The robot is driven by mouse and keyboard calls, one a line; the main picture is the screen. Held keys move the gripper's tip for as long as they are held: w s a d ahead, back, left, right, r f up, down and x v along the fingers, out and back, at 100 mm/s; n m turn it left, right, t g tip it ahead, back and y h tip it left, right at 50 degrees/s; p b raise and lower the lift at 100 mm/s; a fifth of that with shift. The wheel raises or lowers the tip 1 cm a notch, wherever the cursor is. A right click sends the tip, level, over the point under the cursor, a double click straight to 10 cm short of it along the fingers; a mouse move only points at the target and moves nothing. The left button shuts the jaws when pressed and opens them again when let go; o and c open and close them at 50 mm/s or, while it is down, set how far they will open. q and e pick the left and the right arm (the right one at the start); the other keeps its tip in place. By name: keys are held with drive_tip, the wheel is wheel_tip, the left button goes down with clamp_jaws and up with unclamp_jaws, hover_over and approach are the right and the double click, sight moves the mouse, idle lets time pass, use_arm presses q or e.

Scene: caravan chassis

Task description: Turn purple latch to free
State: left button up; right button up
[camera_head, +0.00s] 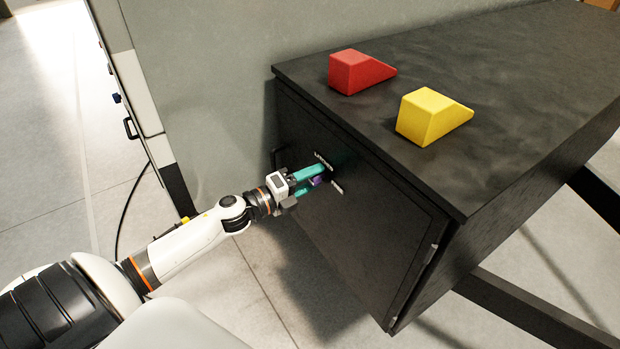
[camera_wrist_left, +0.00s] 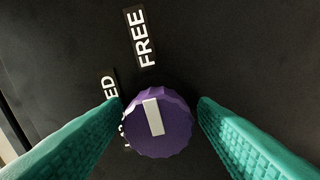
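The purple latch (camera_wrist_left: 172,138) is a round ribbed knob with a white bar mark on its face. In the left wrist view the bar runs nearly upright, its top leaning slightly left, toward the white FREE label (camera_wrist_left: 146,38). A second label (camera_wrist_left: 111,88), ending in "ED", is partly hidden by a finger. My left gripper (camera_wrist_left: 161,104) has its teal fingers on either side of the knob, with no clear grip on it. In the head view the left gripper (camera_head: 322,175) is at the dark cabinet door (camera_head: 370,230), and the latch (camera_head: 317,182) is partly hidden. My right gripper is out of view.
A red wedge block (camera_head: 358,72) and a yellow wedge block (camera_head: 430,115) lie on the dark cabinet top (camera_head: 510,75). A grey wall panel (camera_head: 220,90) stands left of the cabinet. Dark chassis beams (camera_head: 530,310) run low at the right. The floor before the door is clear.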

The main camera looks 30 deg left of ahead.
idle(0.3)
use_arm(q)
drive_tip(key=shift+s+a, duration=0.15)
drive_tip(key=shift+s, duration=0.15)
drive_tip(key=b+v, duration=0.3)
drive_tip(key=v, duration=0.8)
drive_tip(key=shift+s, duration=0.2)
